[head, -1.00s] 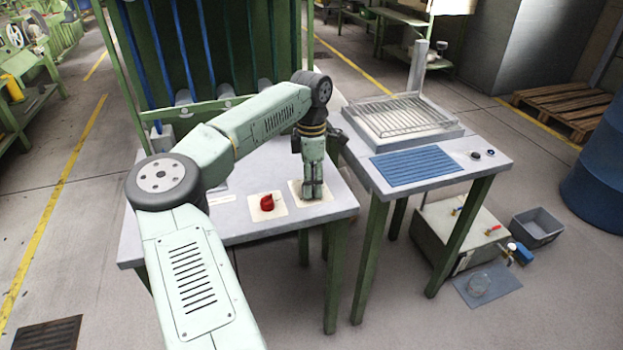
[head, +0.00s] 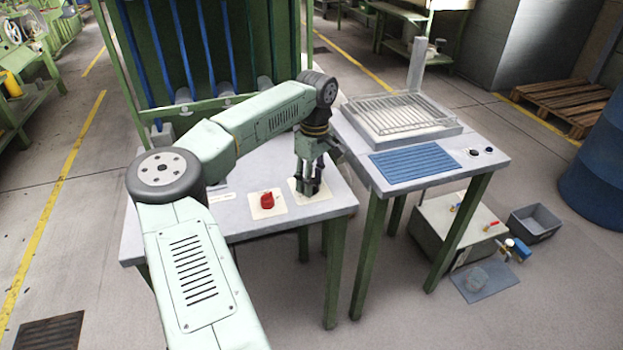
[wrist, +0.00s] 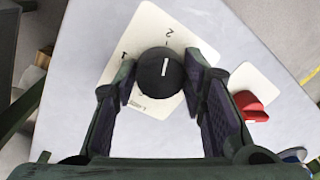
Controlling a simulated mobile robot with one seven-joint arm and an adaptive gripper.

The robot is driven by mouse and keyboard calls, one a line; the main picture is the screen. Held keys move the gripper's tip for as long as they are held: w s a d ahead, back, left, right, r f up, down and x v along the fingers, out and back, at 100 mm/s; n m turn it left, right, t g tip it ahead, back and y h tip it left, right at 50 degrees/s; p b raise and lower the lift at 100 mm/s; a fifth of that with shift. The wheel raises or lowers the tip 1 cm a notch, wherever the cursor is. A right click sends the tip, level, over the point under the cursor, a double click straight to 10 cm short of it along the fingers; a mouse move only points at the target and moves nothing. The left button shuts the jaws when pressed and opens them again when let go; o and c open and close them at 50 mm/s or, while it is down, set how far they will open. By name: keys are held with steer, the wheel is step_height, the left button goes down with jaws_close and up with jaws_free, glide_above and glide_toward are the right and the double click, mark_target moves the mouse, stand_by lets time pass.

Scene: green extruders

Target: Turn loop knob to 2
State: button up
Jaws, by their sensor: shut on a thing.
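The loop knob (wrist: 160,68) is a round black knob with a white line on top, on a cream plate (wrist: 150,24) marked 1 and 2. In the wrist view the white line points up the picture, roughly toward the 2. My gripper (wrist: 160,78) has one finger on each side of the knob and is shut on it. In the head view my gripper (head: 309,190) points down over the same plate (head: 325,192) near the table's front edge, hiding the knob.
A red knob (head: 267,200) on its own cream plate stands just left of my gripper; it also shows in the wrist view (wrist: 250,105). A second table (head: 440,178) at the right carries a wire rack (head: 403,115) and a blue ribbed mat (head: 413,161).

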mark_target(314, 181)
steer(key=shift+m, duration=0.3)
steer(key=o, duration=1.2)
steer(key=shift+r, duration=0.1)
steer(key=r, duration=1.2)
steer(key=shift+w+d, duration=0.3)
steer(key=shift+f, duration=0.1)
